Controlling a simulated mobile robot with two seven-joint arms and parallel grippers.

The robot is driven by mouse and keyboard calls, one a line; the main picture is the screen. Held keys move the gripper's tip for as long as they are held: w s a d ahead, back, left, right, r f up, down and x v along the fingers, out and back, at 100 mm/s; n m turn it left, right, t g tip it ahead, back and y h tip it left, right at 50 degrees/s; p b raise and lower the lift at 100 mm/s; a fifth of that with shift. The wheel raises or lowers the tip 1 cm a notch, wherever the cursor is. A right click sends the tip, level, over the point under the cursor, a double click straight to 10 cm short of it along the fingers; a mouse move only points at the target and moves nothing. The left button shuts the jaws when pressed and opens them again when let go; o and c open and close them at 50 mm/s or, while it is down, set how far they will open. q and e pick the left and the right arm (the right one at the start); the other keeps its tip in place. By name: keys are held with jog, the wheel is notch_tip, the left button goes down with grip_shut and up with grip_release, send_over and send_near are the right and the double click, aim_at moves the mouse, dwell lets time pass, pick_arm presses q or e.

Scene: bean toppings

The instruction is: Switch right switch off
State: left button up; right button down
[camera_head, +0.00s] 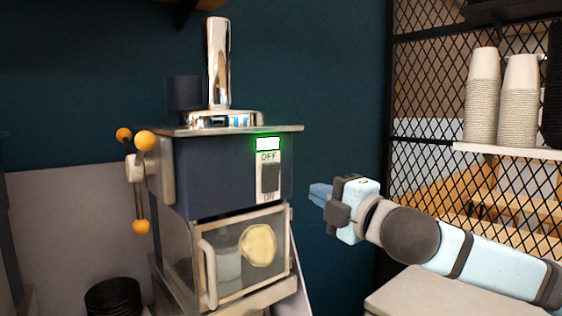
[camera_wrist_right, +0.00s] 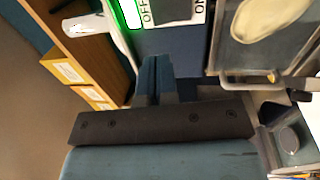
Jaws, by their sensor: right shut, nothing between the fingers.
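The right switch (camera_head: 270,178) is a dark rocker on a pale plate marked OFF at the top and ON at the bottom, on the front of a dark blue machine (camera_head: 215,180). A green-edged light (camera_head: 268,143) glows above it. The switch also shows at the top of the right wrist view (camera_wrist_right: 172,10), partly cut off. My right gripper (camera_head: 318,192) is shut and empty, to the right of the switch and apart from it. Its closed fingers (camera_wrist_right: 155,78) point toward the machine front in the right wrist view. My left gripper is not in view.
A glass-fronted door (camera_head: 252,255) with a handle (camera_head: 209,273) is below the switch. A lever with orange knobs (camera_head: 145,141) is on the machine's left side. Stacked cups (camera_head: 482,100) stand on a shelf at right, behind black mesh. Black stacked dishes (camera_head: 113,297) sit at lower left.

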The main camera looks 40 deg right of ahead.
aim_at(274, 171)
jog(key=w+p, duration=0.1)
jog(key=w, duration=0.2)
jog(key=w+r+p, duration=0.1)
jog(key=w+p, duration=0.1)
jog(key=w, duration=0.2)
jog(key=w+p, duration=0.2)
jog(key=w, duration=0.1)
jog(key=shift+w+a+r, duration=0.15)
jog(key=shift+a+r, duration=0.2)
jog(key=shift+a, duration=0.05)
jog(key=shift+w+p, duration=0.3)
jog(key=shift+w, duration=0.2)
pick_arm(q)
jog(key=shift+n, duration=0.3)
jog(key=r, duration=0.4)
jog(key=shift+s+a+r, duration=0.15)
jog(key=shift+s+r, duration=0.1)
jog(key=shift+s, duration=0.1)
pick_arm(e)
jog(key=shift+w+f, duration=0.1)
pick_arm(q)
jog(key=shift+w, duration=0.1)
